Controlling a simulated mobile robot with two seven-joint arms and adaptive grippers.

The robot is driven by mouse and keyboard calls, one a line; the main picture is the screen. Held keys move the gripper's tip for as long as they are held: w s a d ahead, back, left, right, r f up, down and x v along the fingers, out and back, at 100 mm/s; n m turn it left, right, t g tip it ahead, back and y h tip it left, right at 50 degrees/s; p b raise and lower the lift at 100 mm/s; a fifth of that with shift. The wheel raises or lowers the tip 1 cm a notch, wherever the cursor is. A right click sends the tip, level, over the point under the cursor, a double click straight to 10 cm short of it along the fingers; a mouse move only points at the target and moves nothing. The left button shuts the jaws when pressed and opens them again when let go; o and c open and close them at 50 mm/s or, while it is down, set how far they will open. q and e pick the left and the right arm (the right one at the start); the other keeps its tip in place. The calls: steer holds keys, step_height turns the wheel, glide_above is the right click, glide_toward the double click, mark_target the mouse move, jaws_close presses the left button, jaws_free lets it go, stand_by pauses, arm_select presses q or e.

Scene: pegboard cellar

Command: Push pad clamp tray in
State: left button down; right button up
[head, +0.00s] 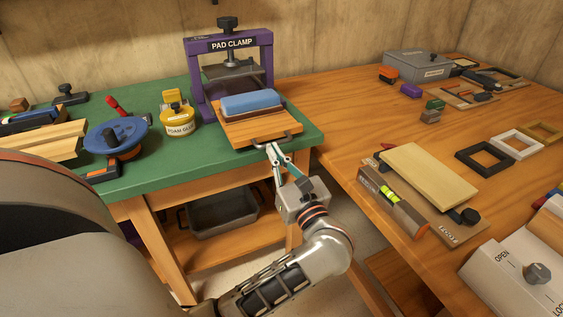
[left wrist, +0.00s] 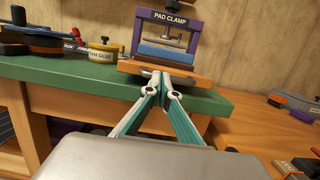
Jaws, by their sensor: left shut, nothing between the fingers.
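The purple pad clamp (head: 188,80) stands at the back of the green table, with its label facing me. Its wooden tray (head: 262,131) sticks out from the front of the frame toward me and carries a blue pad (head: 250,103). A dark handle (head: 285,139) is on the tray's front edge. My left gripper (head: 272,148) is shut and empty, its fingertips at the handle; I cannot tell whether they touch. The left wrist view shows the tray (left wrist: 185,76) straight ahead, above the closed fingertips (left wrist: 161,88). My right gripper is not in view.
A foam glue jar (head: 179,121) and a blue round tool (head: 103,139) stand left of the clamp on the green table (head: 165,176). The wooden bench (head: 340,110) at right holds frames, a grey box (head: 416,66) and a board (head: 428,176).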

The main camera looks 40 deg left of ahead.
arm_select(q)
glide_toward(251, 119)
steer(key=x, duration=0.5)
steer(key=shift+a+r+b, duration=0.1)
steer(key=shift+a+b, duration=0.05)
steer(key=shift+b, duration=0.25)
steer(key=shift+w+a, duration=0.3)
steer(key=shift+a, duration=0.4)
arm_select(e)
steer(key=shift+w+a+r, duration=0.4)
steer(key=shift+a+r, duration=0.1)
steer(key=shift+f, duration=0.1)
